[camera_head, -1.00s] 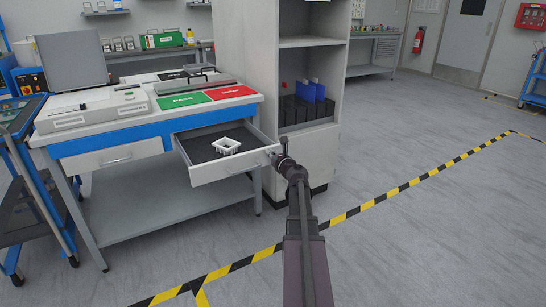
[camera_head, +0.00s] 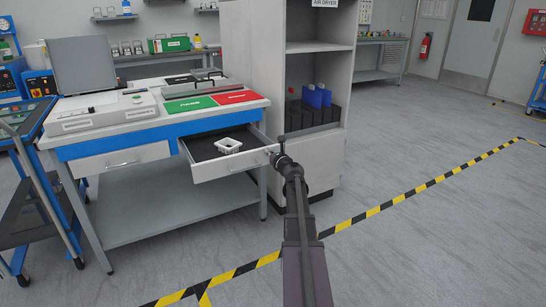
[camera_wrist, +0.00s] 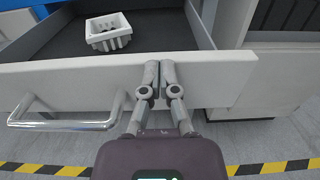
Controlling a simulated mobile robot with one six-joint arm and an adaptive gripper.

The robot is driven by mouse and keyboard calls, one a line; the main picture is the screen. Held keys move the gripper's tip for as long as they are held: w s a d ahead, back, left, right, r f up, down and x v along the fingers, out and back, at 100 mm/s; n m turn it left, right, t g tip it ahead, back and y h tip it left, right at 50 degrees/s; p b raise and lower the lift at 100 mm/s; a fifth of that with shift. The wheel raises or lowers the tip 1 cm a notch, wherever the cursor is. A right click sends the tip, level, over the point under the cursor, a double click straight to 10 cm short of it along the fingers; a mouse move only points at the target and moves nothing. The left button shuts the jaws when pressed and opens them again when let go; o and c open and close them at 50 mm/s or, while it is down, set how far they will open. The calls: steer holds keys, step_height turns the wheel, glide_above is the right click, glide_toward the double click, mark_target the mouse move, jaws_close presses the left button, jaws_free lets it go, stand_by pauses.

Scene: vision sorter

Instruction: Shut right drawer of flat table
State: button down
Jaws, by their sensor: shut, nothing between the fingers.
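The right drawer (camera_head: 230,174) of the flat table (camera_head: 132,130) is pulled out. A white slotted tray (camera_head: 228,145) lies in it, which also shows in the wrist view (camera_wrist: 108,31). My gripper (camera_head: 274,156) is at the right end of the drawer front. In the wrist view, my gripper (camera_wrist: 159,70) is shut and empty, its fingertips over the drawer front (camera_wrist: 205,78), right of the bar handle (camera_wrist: 65,122). Whether the fingertips touch the front is hard to tell. The left drawer (camera_head: 124,161) is shut.
A grey cabinet (camera_head: 240,60) with open shelves stands right behind the drawer. Green (camera_head: 190,104) and red (camera_head: 236,97) mats lie on the tabletop. A dark cart (camera_head: 28,190) stands at the left. The floor at right is clear, with striped tape (camera_head: 400,199).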

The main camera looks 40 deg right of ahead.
glide_above(243, 138)
steer(key=shift+s+a, duration=0.25)
steer(key=shift+w+d+r, duration=0.1)
steer(key=shift+w, duration=0.05)
steer(key=v, duration=1.5)
stand_by(0.5)
